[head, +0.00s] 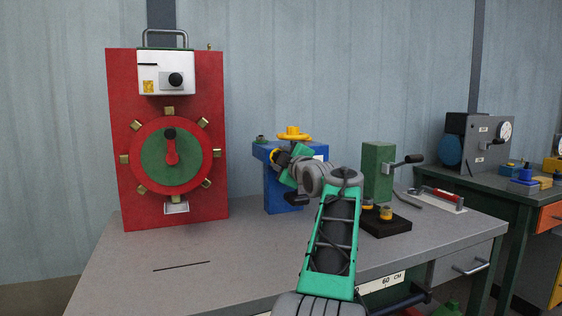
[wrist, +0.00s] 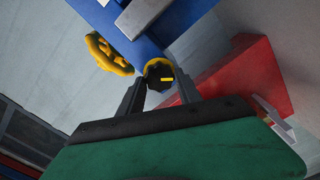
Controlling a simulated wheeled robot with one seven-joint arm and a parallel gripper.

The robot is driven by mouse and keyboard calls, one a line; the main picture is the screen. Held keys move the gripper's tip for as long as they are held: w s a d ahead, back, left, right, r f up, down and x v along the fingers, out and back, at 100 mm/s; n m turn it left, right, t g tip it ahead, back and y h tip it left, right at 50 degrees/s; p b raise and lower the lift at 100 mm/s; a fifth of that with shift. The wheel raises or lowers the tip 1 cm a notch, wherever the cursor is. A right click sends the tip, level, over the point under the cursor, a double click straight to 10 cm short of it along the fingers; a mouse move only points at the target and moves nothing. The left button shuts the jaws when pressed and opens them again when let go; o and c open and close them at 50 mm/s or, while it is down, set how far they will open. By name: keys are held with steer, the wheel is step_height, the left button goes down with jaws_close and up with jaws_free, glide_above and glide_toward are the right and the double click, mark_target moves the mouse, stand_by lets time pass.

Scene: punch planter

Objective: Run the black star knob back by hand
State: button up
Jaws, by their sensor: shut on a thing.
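The black star knob (wrist: 160,74) shows in the wrist view at the end of a blue body, with a yellow ring around its edge and a yellow mark on its face. My gripper (wrist: 161,79) has one finger on each side of the knob and is shut on it. In the head view my gripper (head: 280,157) is at the front of the blue press (head: 283,194), and the knob cannot be made out there. A yellow handwheel (head: 292,133) sits on top of the press; it also shows in the wrist view (wrist: 105,58).
A red panel (head: 120,190) with a green dial stands on the left of the grey bench (head: 240,255). A green block (head: 377,172) with a crank lever and a black base (head: 386,224) with yellow-topped parts stand right of my arm.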

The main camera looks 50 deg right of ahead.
stand_by(0.3)
steer(key=o, duration=1.4)
steer(key=shift+c, duration=0.2)
steer(key=v, duration=0.8)
steer(key=shift+p, duration=0.3)
steer(key=shift+w, duration=0.1)
